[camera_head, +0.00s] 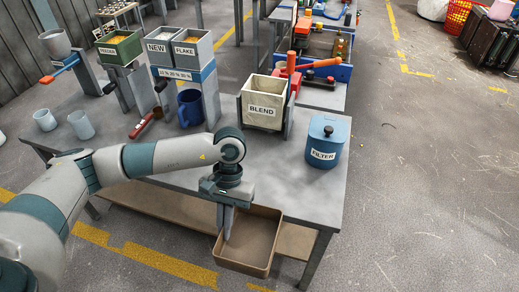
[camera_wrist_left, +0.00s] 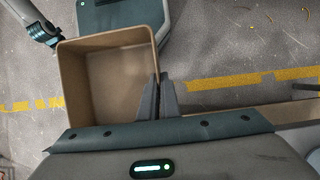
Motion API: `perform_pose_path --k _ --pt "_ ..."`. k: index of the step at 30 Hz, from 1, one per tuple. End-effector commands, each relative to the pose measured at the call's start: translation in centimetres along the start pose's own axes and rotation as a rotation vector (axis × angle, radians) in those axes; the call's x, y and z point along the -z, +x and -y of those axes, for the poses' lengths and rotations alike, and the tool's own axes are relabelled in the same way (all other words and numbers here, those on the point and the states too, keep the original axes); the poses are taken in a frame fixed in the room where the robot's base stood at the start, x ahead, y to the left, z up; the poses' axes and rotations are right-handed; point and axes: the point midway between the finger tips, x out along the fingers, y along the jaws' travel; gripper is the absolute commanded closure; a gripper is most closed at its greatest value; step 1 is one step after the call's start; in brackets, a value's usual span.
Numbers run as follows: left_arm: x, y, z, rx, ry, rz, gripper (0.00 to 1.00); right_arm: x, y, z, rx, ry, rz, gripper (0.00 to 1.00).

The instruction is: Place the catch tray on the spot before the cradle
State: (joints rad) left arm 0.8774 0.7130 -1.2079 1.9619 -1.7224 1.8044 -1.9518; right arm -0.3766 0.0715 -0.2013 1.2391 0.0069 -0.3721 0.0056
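The catch tray (camera_head: 274,240) is a brown, open, empty box hanging in front of the table's front edge. My left gripper (camera_head: 228,226) is shut on its wall. In the left wrist view, the gripper's fingers (camera_wrist_left: 155,103) pinch the tray's right wall, and the tray (camera_wrist_left: 100,80) shows with its opening toward the camera. The cradle (camera_head: 289,119) is a grey stand on the table, around a cream box marked BLEND (camera_head: 263,101). The table top in front of it is bare. My right gripper is not visible.
A blue lidded FILTER canister (camera_head: 327,142) stands right of the bare spot, near the table's right edge. A brown lower shelf (camera_head: 296,241) lies under the table (camera_head: 300,192).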

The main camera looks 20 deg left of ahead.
Motion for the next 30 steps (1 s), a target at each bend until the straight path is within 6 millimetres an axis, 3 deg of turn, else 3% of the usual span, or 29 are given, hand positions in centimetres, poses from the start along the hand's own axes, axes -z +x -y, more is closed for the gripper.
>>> perform_pose_path --k 20,26,30 --pt "0.1 -0.3 -0.1 -0.025 -0.057 0.0 1.0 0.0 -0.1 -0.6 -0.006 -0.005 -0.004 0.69" --pt "0.8 -1.6 -0.4 -0.121 -0.288 0.002 1.0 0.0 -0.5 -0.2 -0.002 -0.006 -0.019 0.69" --pt "1.7 -3.1 -0.4 -0.229 -0.548 0.002 1.0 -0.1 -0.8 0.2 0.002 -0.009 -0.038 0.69"
